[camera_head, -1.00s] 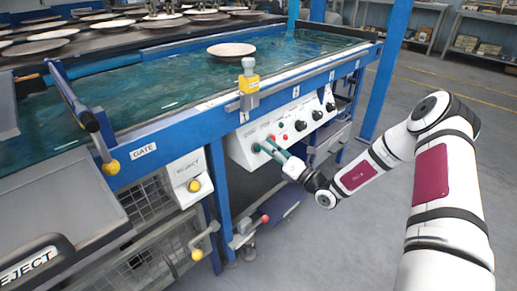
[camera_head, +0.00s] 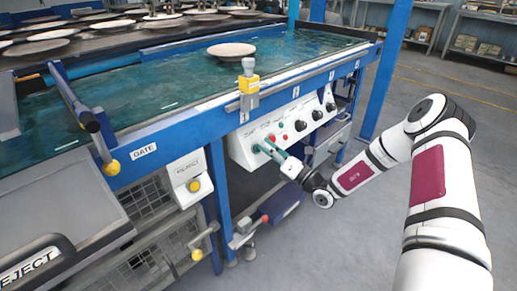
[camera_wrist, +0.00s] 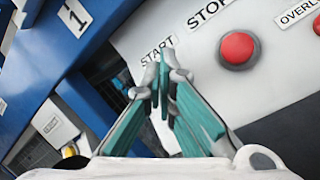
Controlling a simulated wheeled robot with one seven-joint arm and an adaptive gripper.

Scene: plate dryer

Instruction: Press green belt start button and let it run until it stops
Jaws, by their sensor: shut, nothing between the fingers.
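My gripper (camera_head: 261,147) is shut and empty, its teal fingers pointing at the white control panel (camera_head: 240,152) under the belt. In the wrist view the closed fingertips (camera_wrist: 160,78) are at the panel just below the START label (camera_wrist: 158,49). The green start button is hidden behind the fingertips; I cannot tell whether it is pressed. The red stop button (camera_wrist: 239,49) is to the right, under the STOP label, clear of the fingers. The green belt (camera_head: 160,84) carries a round plate (camera_head: 231,50) near its far part.
The panel also has several black knobs (camera_head: 300,125). A yellow-topped sensor post (camera_head: 249,83) stands on the blue frame edge above. A blue upright post (camera_head: 386,70) rises to the right. The grey floor (camera_head: 340,235) is open in front.

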